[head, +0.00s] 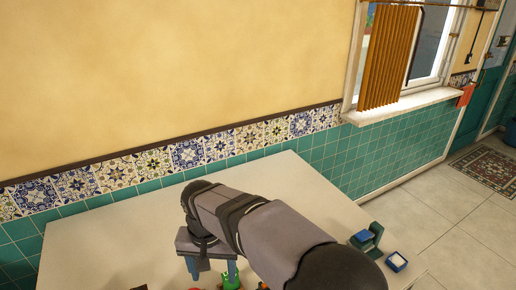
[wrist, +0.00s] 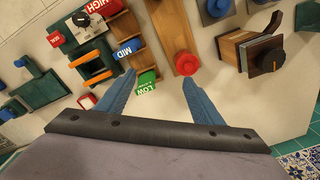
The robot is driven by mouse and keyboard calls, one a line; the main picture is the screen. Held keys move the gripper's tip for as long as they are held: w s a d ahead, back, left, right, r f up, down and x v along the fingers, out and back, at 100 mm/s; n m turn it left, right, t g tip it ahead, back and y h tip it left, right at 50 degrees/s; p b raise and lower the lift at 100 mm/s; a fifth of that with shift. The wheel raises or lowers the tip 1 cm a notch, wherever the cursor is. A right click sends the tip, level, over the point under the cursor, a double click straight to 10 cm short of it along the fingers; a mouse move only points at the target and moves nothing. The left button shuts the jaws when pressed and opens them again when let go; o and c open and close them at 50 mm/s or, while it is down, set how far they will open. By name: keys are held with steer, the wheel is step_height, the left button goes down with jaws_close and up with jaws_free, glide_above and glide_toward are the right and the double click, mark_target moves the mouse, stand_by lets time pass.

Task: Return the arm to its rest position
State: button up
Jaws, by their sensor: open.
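My gripper (head: 211,268) points down over the near part of the pale table (head: 290,190) in the head view. Its two blue fingers are spread apart with nothing between them. In the wrist view my gripper (wrist: 158,78) is open above the table. A green block marked LOW (wrist: 147,84) shows near the left finger, and a red round knob (wrist: 186,63) on a wooden strip lies just beyond the right finger. The fingers appear apart from both, though the exact height is unclear. No samovar or teapot is in view.
A blue MID block (wrist: 128,48), a red HIGH block (wrist: 97,9) and a wooden block with a dark dial (wrist: 268,58) stand around the fingers. A green and blue holder (head: 367,238) is near the table's right edge. The table's far part is clear up to the tiled wall.

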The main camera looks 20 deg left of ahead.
steer(key=w+d+f+m+b, duration=0.1)
steer(key=w+d, duration=0.1)
steer(key=d, duration=1)
steer(key=w+d+f+m, duration=0.1)
steer(key=w+d+f, duration=0.1)
steer(key=d, duration=0.9)
steer(key=s+d+f, duration=0.4)
steer(key=s+d, duration=0.6)
steer(key=d, duration=0.5)
step_height(320, 180, down, 16)
steer(key=b, duration=1.7)
steer(key=shift+s+f+m, duration=0.2)
steer(key=shift+m, duration=0.2)
